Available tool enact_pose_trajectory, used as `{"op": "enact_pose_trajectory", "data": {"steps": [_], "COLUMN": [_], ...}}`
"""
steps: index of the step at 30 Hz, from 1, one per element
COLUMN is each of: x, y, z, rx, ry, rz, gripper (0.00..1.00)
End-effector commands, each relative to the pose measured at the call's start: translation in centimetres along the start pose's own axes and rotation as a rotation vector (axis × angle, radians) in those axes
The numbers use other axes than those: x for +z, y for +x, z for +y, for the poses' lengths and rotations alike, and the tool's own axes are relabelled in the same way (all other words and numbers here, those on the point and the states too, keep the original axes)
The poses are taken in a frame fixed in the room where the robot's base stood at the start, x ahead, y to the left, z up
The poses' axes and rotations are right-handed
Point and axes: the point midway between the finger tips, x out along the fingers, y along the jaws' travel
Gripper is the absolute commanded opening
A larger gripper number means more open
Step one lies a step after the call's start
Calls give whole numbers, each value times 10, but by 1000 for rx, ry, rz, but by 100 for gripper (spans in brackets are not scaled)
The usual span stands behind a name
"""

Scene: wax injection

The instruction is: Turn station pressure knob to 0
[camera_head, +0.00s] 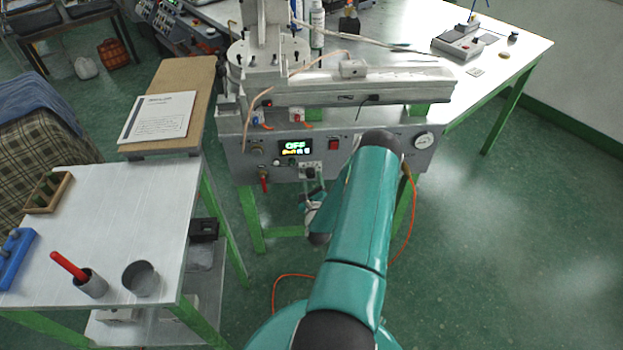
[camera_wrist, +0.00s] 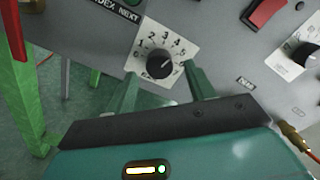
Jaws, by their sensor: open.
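The pressure knob (camera_wrist: 160,65) is a round black knob on a white numbered dial plate (camera_wrist: 148,32) on the grey station panel. In the wrist view the numbers run in an arc above it; I cannot tell clearly which one it points at. My gripper (camera_wrist: 163,86) is open, its two green fingers to the lower left and lower right of the knob, with nothing held. I cannot tell whether they touch the knob. In the head view my gripper (camera_head: 314,192) is at the panel's lower front, and the knob is too small to make out clearly.
A red switch (camera_wrist: 268,12) and a second black knob (camera_wrist: 306,55) sit right of the dial. A white side table (camera_head: 110,225) stands left.

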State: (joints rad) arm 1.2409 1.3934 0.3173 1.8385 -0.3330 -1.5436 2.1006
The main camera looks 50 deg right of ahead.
Motion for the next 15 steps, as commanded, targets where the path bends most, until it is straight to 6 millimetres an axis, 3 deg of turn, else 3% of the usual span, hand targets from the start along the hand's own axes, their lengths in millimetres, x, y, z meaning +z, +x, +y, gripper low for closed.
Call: {"op": "enact_pose_trajectory", "data": {"steps": [6, 15], "x": [0, 0], "y": [22, 24], "z": [0, 0], "rx": [1, 1], "ry": [0, 0], "rz": [0, 0], "gripper": [54, 52]}}
